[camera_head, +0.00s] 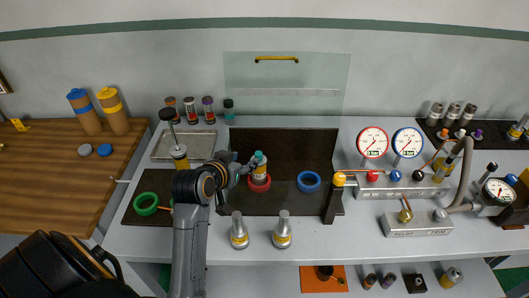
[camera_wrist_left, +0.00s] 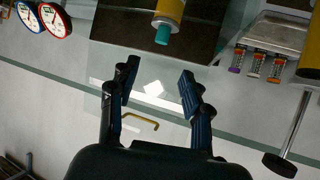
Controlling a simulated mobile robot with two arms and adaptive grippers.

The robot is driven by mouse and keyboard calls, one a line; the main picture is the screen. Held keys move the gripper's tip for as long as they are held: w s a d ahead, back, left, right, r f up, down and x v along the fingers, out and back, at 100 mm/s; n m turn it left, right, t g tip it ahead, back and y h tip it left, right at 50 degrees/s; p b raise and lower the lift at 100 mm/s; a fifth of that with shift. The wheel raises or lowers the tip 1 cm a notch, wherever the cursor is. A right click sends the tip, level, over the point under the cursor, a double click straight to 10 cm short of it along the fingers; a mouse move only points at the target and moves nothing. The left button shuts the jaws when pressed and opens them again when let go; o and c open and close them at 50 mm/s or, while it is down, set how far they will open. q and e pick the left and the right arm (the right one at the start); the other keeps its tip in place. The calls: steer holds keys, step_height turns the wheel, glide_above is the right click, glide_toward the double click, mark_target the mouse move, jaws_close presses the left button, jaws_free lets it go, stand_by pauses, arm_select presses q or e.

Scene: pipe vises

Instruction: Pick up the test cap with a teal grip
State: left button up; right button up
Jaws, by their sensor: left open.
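A teal-topped piece (camera_head: 259,160) with a pale and yellow body stands upright at the red ring (camera_head: 260,184) on the dark mat. In the left wrist view, a teal grip (camera_wrist_left: 163,35) on a yellow body shows at the top, beyond the fingertips. My left gripper (camera_head: 243,168) is just left of the teal-topped piece; I cannot tell in the head view whether they touch. In the left wrist view my left gripper (camera_wrist_left: 157,76) is open, with nothing between its fingers. A small dark-teal-topped piece (camera_head: 229,110) stands at the back. My right gripper is not in view.
Several small colour-topped pieces (camera_head: 189,110) stand behind a metal tray (camera_head: 165,151). A blue ring (camera_head: 309,181) lies right of the red one. Two metal-topped pieces (camera_head: 283,232) stand in front. A gauge manifold (camera_head: 400,187) stands at right. A glass panel (camera_head: 285,82) rises behind.

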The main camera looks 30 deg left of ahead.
mark_target(258, 153)
arm_select(q)
steer(key=p+x, duration=0.1)
steer(key=x, duration=0.6)
steer(key=shift+w+f, duration=0.25)
steer(key=shift+w, duration=0.1)
steer(key=shift+w+a+f+p, duration=0.1)
steer(key=shift+w+f+p, duration=0.2)
steer(key=shift+w+p, duration=0.25)
steer(key=x, duration=0.3)
steer(key=shift+f+p, duration=0.15)
steer(key=shift+p, duration=0.25)
steer(key=shift+w+a+f, duration=0.1)
steer(key=shift+w+f, duration=0.15)
jaws_close()
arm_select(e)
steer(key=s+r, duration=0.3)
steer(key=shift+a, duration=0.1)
